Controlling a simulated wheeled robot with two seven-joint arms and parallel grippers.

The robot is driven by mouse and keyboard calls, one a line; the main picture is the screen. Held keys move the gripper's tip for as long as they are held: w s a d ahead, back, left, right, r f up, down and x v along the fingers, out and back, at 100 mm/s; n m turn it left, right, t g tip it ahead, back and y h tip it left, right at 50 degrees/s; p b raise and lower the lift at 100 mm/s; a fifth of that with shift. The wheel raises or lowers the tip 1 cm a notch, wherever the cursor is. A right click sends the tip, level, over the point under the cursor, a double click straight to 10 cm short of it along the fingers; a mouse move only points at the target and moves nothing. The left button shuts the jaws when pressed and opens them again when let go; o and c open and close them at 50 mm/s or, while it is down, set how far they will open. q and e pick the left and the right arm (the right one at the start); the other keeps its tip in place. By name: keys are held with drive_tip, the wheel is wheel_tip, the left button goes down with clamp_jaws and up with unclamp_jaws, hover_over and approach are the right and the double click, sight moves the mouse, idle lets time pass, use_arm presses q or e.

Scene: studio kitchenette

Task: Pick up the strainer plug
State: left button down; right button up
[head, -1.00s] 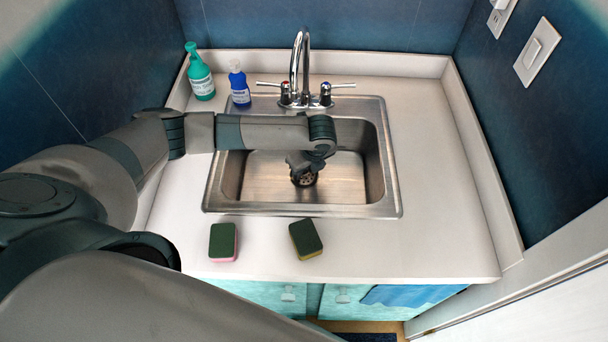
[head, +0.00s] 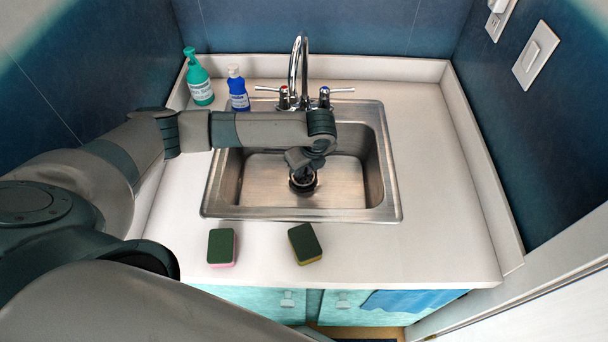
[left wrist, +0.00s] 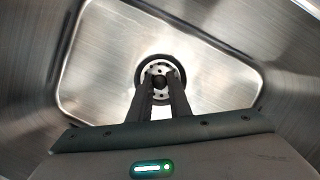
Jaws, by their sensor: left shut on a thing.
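The strainer plug (left wrist: 160,68) is a round metal disc with holes and a dark centre knob. In the left wrist view it sits in the dark ring of the drain at the bottom of the sink. My left gripper (left wrist: 160,86) reaches straight down to it, its two fingers shut on the knob. In the head view my left gripper (head: 302,177) is low inside the sink, over the drain, and hides most of the plug. I cannot tell whether the plug is lifted at all. My right gripper is not in view.
The steel sink (head: 386,211) has raised walls around my left gripper. The faucet (head: 301,62) stands behind my left forearm. A green bottle (head: 199,80) and a blue bottle (head: 238,92) stand at the back left. Two sponges (head: 221,246) (head: 305,243) lie in front. The right counter is clear.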

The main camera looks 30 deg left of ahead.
use_arm(q)
drive_tip(key=s+d+r+b, duration=0.1)
drive_tip(key=d+r+b, duration=0.1)
drive_tip(key=d+r, duration=0.6)
drive_tip(key=d, duration=0.3)
drive_tip(key=shift+d, duration=0.35)
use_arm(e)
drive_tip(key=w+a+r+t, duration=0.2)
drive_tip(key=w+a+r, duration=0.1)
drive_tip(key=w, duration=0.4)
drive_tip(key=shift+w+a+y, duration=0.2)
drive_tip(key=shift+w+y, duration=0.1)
use_arm(q)
drive_tip(key=shift+r, duration=0.1)
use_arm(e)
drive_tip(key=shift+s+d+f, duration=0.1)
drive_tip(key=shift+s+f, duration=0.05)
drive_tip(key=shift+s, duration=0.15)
